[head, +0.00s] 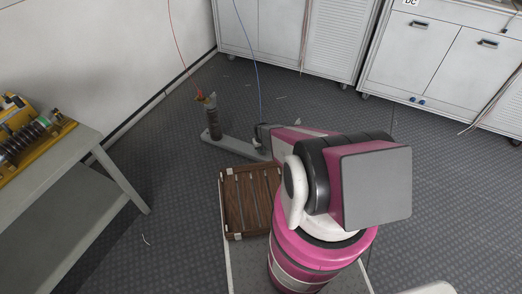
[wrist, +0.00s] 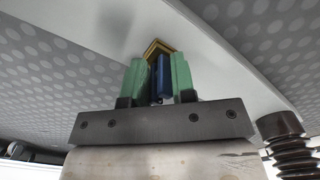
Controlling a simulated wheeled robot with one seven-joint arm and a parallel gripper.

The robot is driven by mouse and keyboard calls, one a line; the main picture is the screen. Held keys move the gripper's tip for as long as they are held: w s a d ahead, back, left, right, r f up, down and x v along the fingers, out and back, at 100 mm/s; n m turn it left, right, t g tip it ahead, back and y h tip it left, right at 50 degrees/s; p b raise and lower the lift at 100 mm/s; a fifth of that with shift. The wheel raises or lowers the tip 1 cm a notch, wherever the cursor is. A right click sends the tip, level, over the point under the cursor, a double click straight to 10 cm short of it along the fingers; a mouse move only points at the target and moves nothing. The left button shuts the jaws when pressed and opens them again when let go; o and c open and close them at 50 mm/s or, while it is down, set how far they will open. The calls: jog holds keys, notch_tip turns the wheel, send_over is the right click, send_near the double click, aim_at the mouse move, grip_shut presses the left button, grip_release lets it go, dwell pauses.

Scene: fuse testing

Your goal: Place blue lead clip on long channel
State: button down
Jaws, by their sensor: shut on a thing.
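My gripper (wrist: 158,66) has two green fingers shut on the blue lead clip (wrist: 163,80) in the wrist view. A brass-coloured piece (wrist: 154,46) shows at the fingertips, against or just in front of the long pale grey channel (wrist: 215,52); I cannot tell whether they touch. In the head view the long channel (head: 232,146) lies on the floor, and my gripper (head: 262,145) is at its right end, partly hidden by my arm. The blue lead (head: 258,70) runs from above down to the gripper. The clip itself is too small to make out there.
A dark ribbed post (head: 213,122) stands on the channel's left end, with the red lead (head: 181,55) at its top. A brown slatted box (head: 238,200) is beside my arm. A table (head: 85,200) with yellow equipment stands left; grey cabinets (head: 440,60) line the back. Floor between is mostly clear.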

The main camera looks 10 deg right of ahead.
jog(key=shift+f, duration=0.2)
jog(key=c, duration=0.9)
grip_release()
jog(key=shift+c, duration=0.2)
jog(key=shift+r, duration=0.1)
notch_tip(320, 180, up, 12)
jog(key=shift+s, duration=0.1)
jog(key=s+r, duration=0.7)
jog(key=r, duration=0.5)
jog(key=s+r+m, duration=0.1)
jog(key=s+r, duration=0.6)
jog(key=r, duration=0.5)
jog(key=s+r, duration=0.7)
jog(key=r, duration=0.5)
jog(key=shift+r+m, duration=0.4)
